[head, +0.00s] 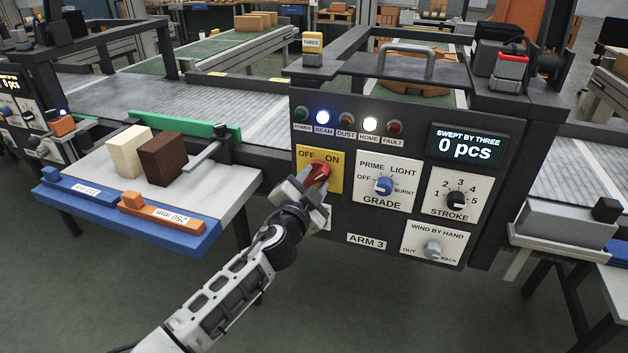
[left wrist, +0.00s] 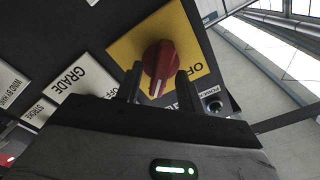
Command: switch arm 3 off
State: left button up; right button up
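The arm 3 panel has a yellow plate (head: 334,184) marked OFF at left and ON at right. Its red knob (head: 318,172) leans up and right, toward ON. My left gripper (head: 314,186) is at the knob, hiding its lower part. In the left wrist view, the gripper's two dark fingers (left wrist: 159,86) stand on either side of the red knob (left wrist: 160,62), with its white pointer line between them. Narrow gaps seem to show beside the knob, so the fingers look open around it. My right gripper is not in view.
The blue GRADE knob (head: 383,186), STROKE knob (head: 457,200) and wind-by-hand knob (head: 432,249) are right of the plate. The BEAM lamp (head: 322,117) and HOME lamp (head: 370,125) are lit. A side tray (head: 215,204) with two blocks stands left.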

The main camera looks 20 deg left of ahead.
pick_arm(q)
jog(key=shift+w, duration=0.35)
grip_shut()
